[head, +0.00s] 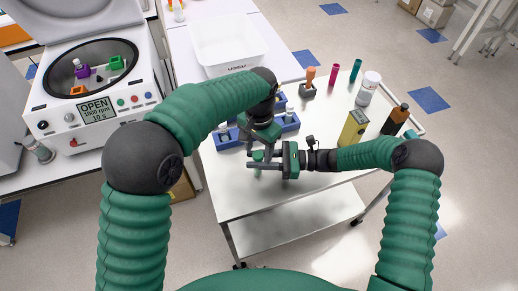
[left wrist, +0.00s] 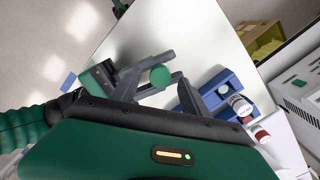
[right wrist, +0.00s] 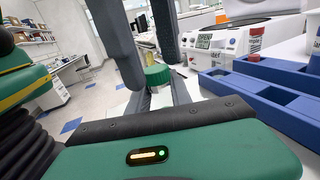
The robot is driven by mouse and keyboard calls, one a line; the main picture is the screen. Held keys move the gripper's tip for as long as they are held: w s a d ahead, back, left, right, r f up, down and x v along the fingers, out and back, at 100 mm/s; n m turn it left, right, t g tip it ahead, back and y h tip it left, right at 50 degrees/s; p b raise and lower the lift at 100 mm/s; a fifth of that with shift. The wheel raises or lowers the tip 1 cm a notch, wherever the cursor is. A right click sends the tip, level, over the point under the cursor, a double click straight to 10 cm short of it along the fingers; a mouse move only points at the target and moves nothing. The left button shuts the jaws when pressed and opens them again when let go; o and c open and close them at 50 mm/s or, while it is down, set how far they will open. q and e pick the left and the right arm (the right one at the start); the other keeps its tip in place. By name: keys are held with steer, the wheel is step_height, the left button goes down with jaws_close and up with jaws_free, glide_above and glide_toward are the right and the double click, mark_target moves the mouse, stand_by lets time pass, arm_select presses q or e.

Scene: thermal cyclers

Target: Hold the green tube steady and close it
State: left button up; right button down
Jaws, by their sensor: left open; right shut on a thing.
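The green tube (head: 257,171) stands upright above the white table; its green cap (left wrist: 160,76) also shows in the right wrist view (right wrist: 158,76). My right gripper (head: 254,160) is shut on the tube, with its fingers on either side of it just below the cap. My left gripper (head: 261,146) points down from above and is open. Its two fingers (right wrist: 145,55) hang on either side above the cap, with a gap around it. The cap sits at the tube's top; I cannot tell how firmly it is closed. Much of the tube is hidden by the fingers.
Blue racks (head: 226,143) with capped tubes stand just behind my grippers. A centrifuge (head: 68,128) is at left and a white bin (head: 228,62) at the back. A yellow container (head: 354,128), a white bottle (head: 367,88) and a brown bottle (head: 396,120) stand at right. The table front is clear.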

arm_select(q)
step_height(320, 180, up, 12)
steer(key=shift+d+f, duration=0.15)
steer(key=shift+f, duration=0.1)
arm_select(e)
steer(key=c, duration=1.1)
jaws_free()
arm_select(q)
step_height(320, 180, down, 2)
steer(key=shift+f+b, duration=0.2)
steer(key=shift+b, duration=1)
arm_select(e)
steer(key=d, duration=1.7)
steer(key=shift+s+f, duration=0.1)
steer(key=shift+s, duration=0.2)
